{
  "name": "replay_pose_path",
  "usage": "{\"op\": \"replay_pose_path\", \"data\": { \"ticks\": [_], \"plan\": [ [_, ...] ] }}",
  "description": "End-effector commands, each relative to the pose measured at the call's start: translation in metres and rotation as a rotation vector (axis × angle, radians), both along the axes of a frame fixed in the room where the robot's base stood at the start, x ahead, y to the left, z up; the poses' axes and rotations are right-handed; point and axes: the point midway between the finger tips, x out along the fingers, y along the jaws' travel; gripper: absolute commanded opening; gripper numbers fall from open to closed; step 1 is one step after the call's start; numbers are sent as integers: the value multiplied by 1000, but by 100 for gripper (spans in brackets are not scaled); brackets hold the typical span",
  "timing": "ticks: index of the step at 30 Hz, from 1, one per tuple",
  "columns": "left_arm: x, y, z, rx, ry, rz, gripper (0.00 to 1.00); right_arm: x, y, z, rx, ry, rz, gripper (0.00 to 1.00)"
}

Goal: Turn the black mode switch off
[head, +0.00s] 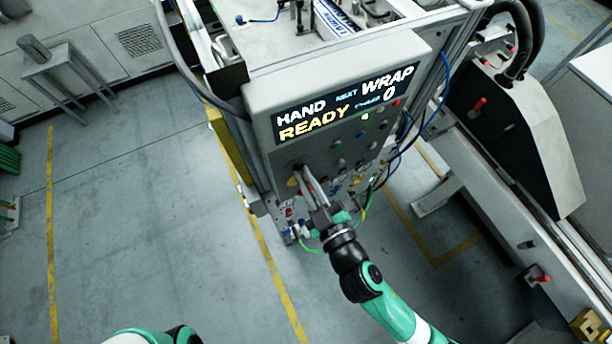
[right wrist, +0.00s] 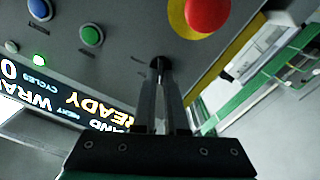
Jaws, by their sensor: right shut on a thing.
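The black mode switch (right wrist: 159,63) sits on the grey control panel (right wrist: 120,62), and its knob is mostly covered by my fingertips. My right gripper (right wrist: 160,78) is shut on the switch, with its two fingers pointing at the panel. In the head view my right gripper (head: 303,172) reaches the panel's lower left part from below. The switch's exact angle is hard to tell. The display (head: 345,108) on the panel reads HAND, READY, NEXT WRAP and 0. My left gripper is not in view.
A red mushroom button (right wrist: 207,14) on a yellow base is close to the switch. A green button (right wrist: 91,36) and a blue button (right wrist: 40,9) are on the other side. Cables hang beside the panel. The floor (head: 140,220) at left is clear.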

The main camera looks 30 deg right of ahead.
Motion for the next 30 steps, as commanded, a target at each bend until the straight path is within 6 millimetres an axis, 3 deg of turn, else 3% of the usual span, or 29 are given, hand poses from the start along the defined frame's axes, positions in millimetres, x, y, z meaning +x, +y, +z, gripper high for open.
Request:
{"op": "replay_pose_path", "data": {
  "ticks": [21, 30],
  "plan": [
    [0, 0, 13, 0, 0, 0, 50, 0, 3, -1, -548, 10, 2, 0],
    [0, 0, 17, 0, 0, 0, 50, 0, 3, -2, -695, 11, 1, 0]
  ]
}}
